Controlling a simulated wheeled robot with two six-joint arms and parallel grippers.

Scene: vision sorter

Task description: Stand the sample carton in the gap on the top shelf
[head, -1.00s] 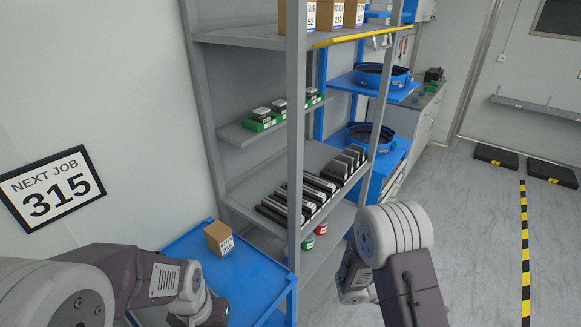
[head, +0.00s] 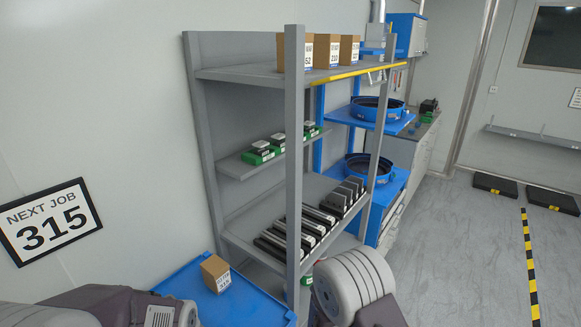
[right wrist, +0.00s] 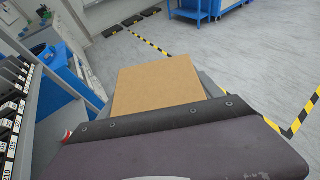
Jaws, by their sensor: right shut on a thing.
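In the right wrist view my right gripper (right wrist: 160,108) is shut on a plain brown carton (right wrist: 158,84), with no label visible on the side facing the camera. Only the right arm's thick grey joint and dark link show at the bottom of the head view; its gripper and carton are outside it. The grey top shelf (head: 240,73) holds three labelled brown cartons, left (head: 304,52), middle (head: 327,51) and right (head: 349,50). Bare shelf shows left of them and near the right end. A front post partly covers the left carton. My left gripper is out of view.
Another brown carton (head: 216,272) stands on a blue table (head: 180,285) at lower left. Grey posts (head: 293,150) bound the rack's front. Lower shelves hold green-based items (head: 258,153) and dark units (head: 300,228). A wall sign (head: 50,222) reads NEXT JOB 315.

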